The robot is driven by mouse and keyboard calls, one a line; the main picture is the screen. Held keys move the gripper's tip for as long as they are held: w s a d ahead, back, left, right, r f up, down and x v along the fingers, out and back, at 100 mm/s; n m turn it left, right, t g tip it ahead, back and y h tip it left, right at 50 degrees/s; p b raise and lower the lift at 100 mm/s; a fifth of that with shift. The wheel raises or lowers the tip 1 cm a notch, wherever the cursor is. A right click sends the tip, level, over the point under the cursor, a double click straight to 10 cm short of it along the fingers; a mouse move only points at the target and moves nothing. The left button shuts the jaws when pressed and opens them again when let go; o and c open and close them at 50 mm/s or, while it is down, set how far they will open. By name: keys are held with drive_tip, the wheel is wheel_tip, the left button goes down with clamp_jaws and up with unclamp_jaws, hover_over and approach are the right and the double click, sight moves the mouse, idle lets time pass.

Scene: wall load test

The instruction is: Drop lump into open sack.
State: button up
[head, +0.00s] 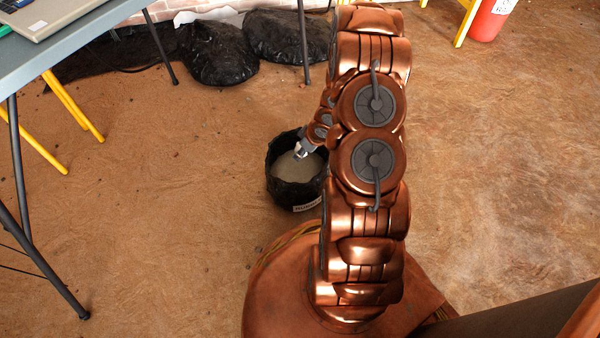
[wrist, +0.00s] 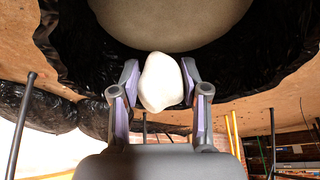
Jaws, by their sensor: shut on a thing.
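The lump (wrist: 161,82) is white and rounded, and my gripper (wrist: 160,88) is shut on it in the wrist view. The open sack (wrist: 278,62) is black, shiny plastic with a wide mouth and a tan-grey fill inside. In the head view the sack (head: 292,190) stands upright on the floor with a pale label on its front. My gripper (head: 300,152) is over the sack's mouth there, and the lump is a small pale spot at its tip. I cannot tell the exact height of the lump above the fill.
Black filled bags (head: 222,55) lie by the back wall. A grey table (head: 75,50) with a laptop (head: 45,12) stands at the left, with thin dark legs and yellow legs beneath. A red cylinder (head: 490,20) stands at the top right. The brown floor at right is clear.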

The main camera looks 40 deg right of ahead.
drive_tip(key=o, duration=1.3)
drive_tip(key=shift+v, duration=6)
